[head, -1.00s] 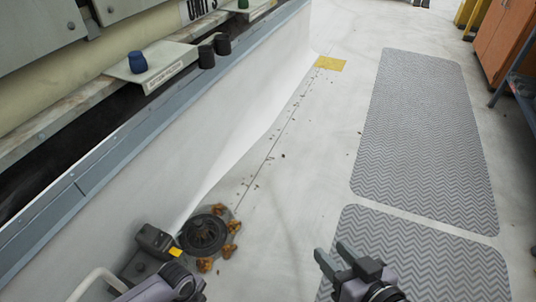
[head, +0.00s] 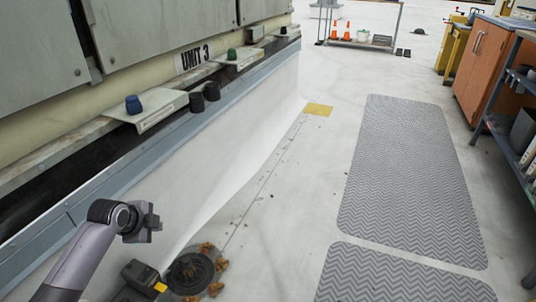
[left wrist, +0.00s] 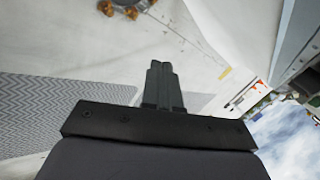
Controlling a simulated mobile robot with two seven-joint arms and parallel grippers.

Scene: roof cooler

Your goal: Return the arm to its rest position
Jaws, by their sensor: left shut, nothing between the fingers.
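My left arm rises from the lower left in the head view, with its gripper (head: 150,224) raised in front of the white parapet wall (head: 215,165). In the left wrist view the left gripper's fingers (left wrist: 162,70) are together with nothing between them. Pale floor and part of a grey mat show behind them.
A round dark drain (head: 189,271) with brown leaves lies at the wall's foot. Blue (head: 133,105), black (head: 197,102) and green (head: 232,54) caps stand along the unit ledge. Grey mats (head: 408,180) cover floor at right. An orange cabinet (head: 484,65) stands beyond.

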